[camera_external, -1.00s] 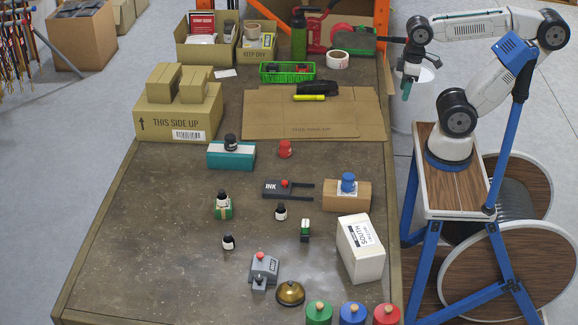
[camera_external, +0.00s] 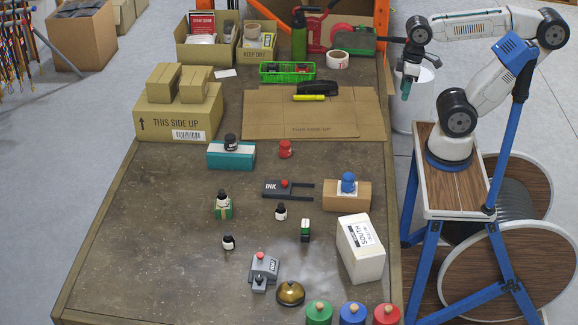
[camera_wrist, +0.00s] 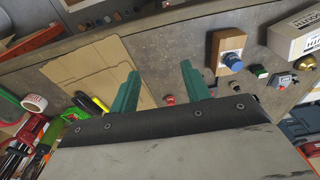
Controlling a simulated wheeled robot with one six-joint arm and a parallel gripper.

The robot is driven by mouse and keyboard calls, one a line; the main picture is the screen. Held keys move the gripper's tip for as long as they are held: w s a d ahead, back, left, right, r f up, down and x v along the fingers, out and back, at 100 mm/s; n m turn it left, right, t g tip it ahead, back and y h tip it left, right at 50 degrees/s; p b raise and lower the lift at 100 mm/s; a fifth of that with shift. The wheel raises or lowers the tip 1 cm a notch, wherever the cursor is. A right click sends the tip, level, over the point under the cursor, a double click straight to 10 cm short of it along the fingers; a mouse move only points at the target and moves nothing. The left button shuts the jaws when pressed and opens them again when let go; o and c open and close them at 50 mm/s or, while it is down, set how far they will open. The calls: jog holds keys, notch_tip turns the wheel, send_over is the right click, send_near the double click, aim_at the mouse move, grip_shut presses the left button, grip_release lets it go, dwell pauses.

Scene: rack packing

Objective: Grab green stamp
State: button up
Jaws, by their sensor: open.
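My gripper (camera_external: 406,88) hangs over the far right edge of the table, well away from the stamps. In the wrist view its two teal fingers (camera_wrist: 159,70) are apart with nothing between them. I cannot tell for certain which green piece is the stamp.
A blue stamp (camera_external: 348,182) sits on a brown box (camera_external: 335,198). A red stamp (camera_external: 285,150) stands behind the ink piece (camera_external: 283,189). A white box (camera_external: 360,250) stands at the right edge. The left front table is clear.

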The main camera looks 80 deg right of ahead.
aim_at(305, 231)
jog(key=w+a+f+m+g+y, duration=0.25)
jog(key=w+a+y, duration=0.25)
jog(key=w+a, duration=0.4)
jog(key=w+a+f+m+g+y, duration=0.2)
jog(key=w+a+f+m+y, duration=0.2)
jog(key=w+a, duration=0.5)
jog(key=w+a+f+m+t+y, duration=0.1)
jog(key=w+a+f+m, duration=0.2)
jog(key=a+f, duration=0.2)
jog(key=w+a+f+m+t+y, duration=0.1)
jog(key=w+a+f+m+y, duration=0.1)
jog(key=w+a+f+m, duration=0.2)
jog(key=w+a+f+m+t+y, duration=0.1)
jog(key=w+a+f+m, duration=0.3)
jog(key=f, duration=0.5)
jog(key=shift+a, duration=0.85)
jog(key=x, duration=0.7)
jog(key=shift+a, duration=0.45)
grip_shut()
